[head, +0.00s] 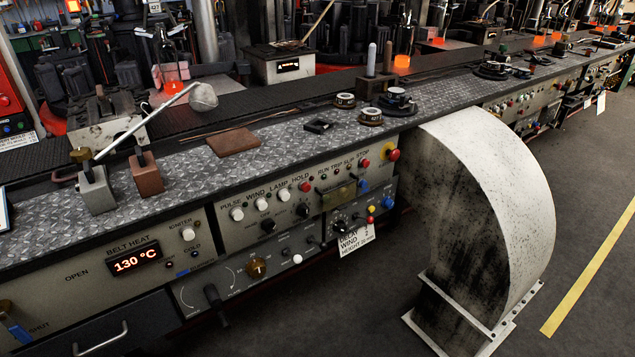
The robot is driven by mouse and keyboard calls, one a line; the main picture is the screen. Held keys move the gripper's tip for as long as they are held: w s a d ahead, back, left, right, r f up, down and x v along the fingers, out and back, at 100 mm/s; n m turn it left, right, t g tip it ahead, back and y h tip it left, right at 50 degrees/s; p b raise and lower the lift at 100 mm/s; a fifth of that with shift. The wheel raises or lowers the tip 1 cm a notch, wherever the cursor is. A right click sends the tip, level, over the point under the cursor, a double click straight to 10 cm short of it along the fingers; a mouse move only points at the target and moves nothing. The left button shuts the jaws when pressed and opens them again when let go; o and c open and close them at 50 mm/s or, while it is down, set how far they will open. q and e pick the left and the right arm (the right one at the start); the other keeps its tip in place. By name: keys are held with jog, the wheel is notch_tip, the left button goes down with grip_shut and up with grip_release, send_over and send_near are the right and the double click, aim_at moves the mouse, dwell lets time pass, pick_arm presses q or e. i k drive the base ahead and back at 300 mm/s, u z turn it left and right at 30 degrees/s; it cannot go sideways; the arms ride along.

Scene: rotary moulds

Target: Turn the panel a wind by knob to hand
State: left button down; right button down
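The grey control panel (240,237) is on the front of the bench. Its labels include PULSE, WIND, LAMP, HOLD, RUN, TRIP, SLIP and STOP. A white knob (261,204) sits under the WIND label. Two black knobs, one lower left (267,225) and one to its right (302,211), sit below the white row. Their small markings are too small to read, so I cannot tell which position either points to. Neither of my grippers is in the head view.
A lower panel holds a black handle (212,295) and a brass knob (257,268). A white tag (356,239) hangs to the right. A large curved pale duct (492,190) stands right of the panel on the floor. A BELT HEAT display (134,258) is left. Floor in front looks clear.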

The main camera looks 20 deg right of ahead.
aim_at(269, 225)
jog(key=k, duration=0.6)
jog(key=u, duration=0.5)
jog(key=i, duration=1.2)
jog(key=z, duration=0.7)
